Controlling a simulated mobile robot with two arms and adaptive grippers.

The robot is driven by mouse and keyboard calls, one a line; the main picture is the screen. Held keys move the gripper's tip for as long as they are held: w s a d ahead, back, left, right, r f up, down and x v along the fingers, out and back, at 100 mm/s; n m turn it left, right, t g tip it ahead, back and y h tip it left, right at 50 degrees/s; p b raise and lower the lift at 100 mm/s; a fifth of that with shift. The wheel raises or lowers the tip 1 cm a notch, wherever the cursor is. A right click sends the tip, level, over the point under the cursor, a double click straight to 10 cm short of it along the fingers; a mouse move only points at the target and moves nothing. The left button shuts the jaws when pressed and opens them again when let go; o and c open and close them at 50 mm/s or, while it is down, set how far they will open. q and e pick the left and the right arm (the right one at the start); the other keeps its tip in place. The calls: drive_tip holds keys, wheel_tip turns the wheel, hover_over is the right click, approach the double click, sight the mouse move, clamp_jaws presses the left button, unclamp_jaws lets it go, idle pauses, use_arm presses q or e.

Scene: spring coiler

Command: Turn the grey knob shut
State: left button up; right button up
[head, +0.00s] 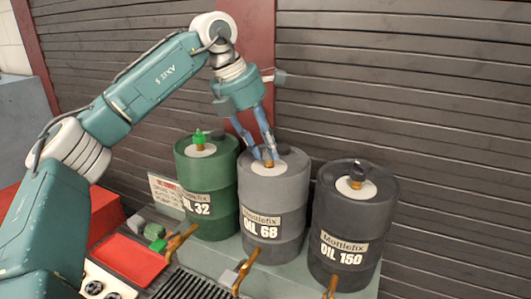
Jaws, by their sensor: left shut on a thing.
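Three drums stand in a row: a green one (195,180), a grey one marked OIL 68 (285,190), and a dark one marked OIL 150 (352,222). My left gripper (267,154) reaches down from above onto the top of the grey drum, at its white disc (267,170). It is shut on the grey knob there, which the blue fingers mostly hide. A bit of brass shows under the fingertips. How far the knob is turned cannot be seen. My right gripper is out of view.
A green knob (199,138) tops the green drum and a black knob (358,168) the dark drum. Brass taps (246,273) stick out in front. A red tray (130,258) and a dark grate lie at lower left. A slatted wall (430,90) stands behind.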

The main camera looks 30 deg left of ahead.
use_arm(q)
drive_tip(key=n, duration=0.1)
drive_tip(key=n+y+b, duration=0.1)
drive_tip(key=n, duration=0.1)
drive_tip(key=n+b, duration=0.1)
drive_tip(key=shift+s+d+f+n+y, duration=0.2)
drive_tip(key=shift+d+f+n+y, duration=0.1)
drive_tip(key=shift+y, duration=0.1)
drive_tip(key=shift+d+r+n+t+y+b, duration=0.15)
drive_tip(key=shift+n+y+b, duration=0.15)
drive_tip(key=shift+n, duration=0.65)
drive_tip(key=shift+a+f+n+t+y+b, duration=0.15)
drive_tip(key=shift+n+y, duration=0.25)
drive_tip(key=shift+n, duration=0.55)
drive_tip(key=shift+d+r, duration=0.1)
drive_tip(key=o, duration=1)
drive_tip(key=shift+o, duration=0.2)
drive_tip(key=shift+d+r, duration=0.15)
drive_tip(key=shift+r, duration=0.15)
drive_tip(key=v, duration=1.1)
drive_tip(key=shift+s+d+r, duration=0.15)
drive_tip(key=shift+s+r, duration=0.1)
drive_tip(key=shift+r, duration=0.05)
